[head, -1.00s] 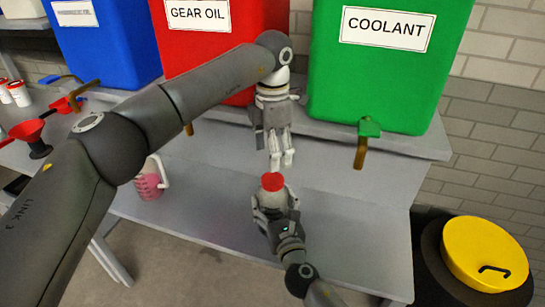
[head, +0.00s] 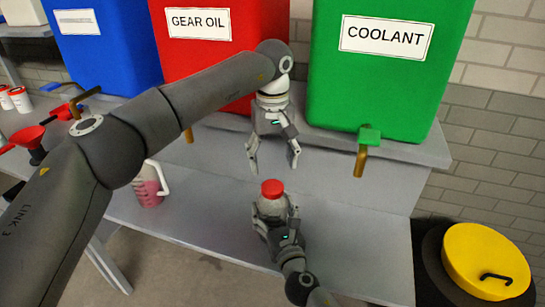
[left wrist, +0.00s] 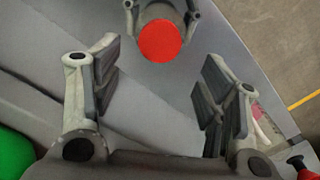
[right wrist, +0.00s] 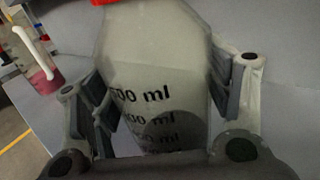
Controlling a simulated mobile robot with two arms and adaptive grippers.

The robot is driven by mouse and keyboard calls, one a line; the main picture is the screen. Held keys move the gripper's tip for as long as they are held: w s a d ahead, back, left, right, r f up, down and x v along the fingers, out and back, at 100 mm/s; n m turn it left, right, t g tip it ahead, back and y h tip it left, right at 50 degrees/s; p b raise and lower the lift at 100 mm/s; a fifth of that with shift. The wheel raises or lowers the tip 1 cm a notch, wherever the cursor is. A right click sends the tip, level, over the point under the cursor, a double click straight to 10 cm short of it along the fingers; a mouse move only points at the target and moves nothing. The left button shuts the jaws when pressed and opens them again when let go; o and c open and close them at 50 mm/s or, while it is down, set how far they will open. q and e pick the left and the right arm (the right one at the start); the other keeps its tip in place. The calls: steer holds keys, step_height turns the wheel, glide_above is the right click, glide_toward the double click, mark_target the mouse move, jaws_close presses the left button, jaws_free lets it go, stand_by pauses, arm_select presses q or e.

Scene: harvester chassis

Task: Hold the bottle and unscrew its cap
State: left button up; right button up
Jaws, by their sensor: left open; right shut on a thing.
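The bottle (head: 271,207) is whitish with a red cap (head: 272,189) on top, upright at the front of the grey bench. My right gripper (head: 276,220) is shut on its body from the near side. In the right wrist view the bottle (right wrist: 155,75) shows black ml marks between the fingers, and the cap (right wrist: 108,2) is cut off at the top edge. My left gripper (head: 272,168) is open and empty above the bottle, pointing down, apart from the cap. In the left wrist view the cap (left wrist: 160,41) lies beyond the open fingers, near the top edge.
Blue (head: 108,45), red (head: 222,55) and green (head: 375,70) containers stand on the raised back shelf; the green one has a brass tap (head: 361,160). A jug with pink liquid (head: 150,187) stands left on the bench. A yellow-lidded bin (head: 485,262) is at right.

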mark_target(273, 186)
arm_select(q)
steer(key=shift+m, duration=0.7)
steer(key=shift+f, duration=0.25)
step_height(273, 186, down, 8)
steer(key=shift+r, duration=0.2)
